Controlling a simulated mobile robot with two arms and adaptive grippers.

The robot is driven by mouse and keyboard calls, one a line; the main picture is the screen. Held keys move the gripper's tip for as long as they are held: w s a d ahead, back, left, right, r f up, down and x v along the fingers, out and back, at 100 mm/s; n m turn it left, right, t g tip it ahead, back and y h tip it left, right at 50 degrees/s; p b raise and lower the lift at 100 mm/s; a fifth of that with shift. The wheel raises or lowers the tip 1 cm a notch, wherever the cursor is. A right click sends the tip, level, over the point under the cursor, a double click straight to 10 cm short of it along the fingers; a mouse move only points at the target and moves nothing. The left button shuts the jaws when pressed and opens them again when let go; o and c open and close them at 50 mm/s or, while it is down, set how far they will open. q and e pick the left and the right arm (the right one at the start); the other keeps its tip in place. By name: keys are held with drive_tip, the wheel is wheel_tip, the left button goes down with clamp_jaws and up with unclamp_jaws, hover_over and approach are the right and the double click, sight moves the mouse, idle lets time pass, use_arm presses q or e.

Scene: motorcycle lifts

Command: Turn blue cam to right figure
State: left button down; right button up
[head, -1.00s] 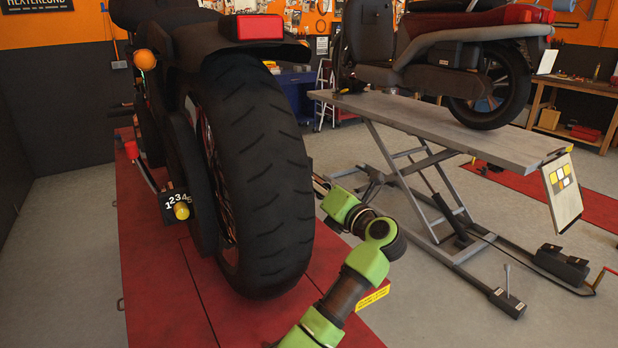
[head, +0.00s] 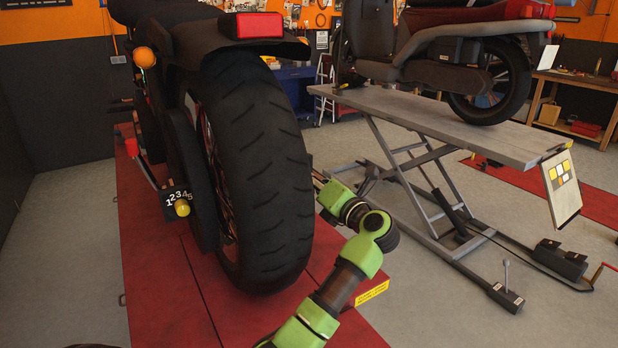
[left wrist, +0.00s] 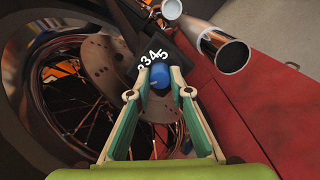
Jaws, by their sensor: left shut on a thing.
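The blue cam (left wrist: 160,78) shows in the left wrist view, below a black plate (left wrist: 158,52) with white digits, of which 3, 4 and 5 are readable. My left gripper (left wrist: 161,74) is shut on the cam, with one finger on each side. The cam's pointing direction is hard to tell. In the head view a green and black arm (head: 350,255) of mine reaches to the right side of the rear tyre (head: 258,170). The blue cam is hidden there. My right gripper is not in view.
A yellow cam (head: 182,208) sits by a 1-to-5 plate left of the tyre. An exhaust pipe (left wrist: 225,52) lies close right of the blue cam. The motorcycle stands on a red lift (head: 160,285). A grey lift (head: 450,120) with another motorcycle stands at right, across open floor.

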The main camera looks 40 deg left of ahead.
use_arm(q)
drive_tip(key=m+p, duration=1.1)
drive_tip(key=p, duration=0.2)
drive_tip(key=shift+m, duration=0.3)
drive_tip(key=shift+f, duration=0.1)
drive_tip(key=c, duration=1.8)
unclamp_jaws()
drive_tip(key=shift+c, duration=0.2)
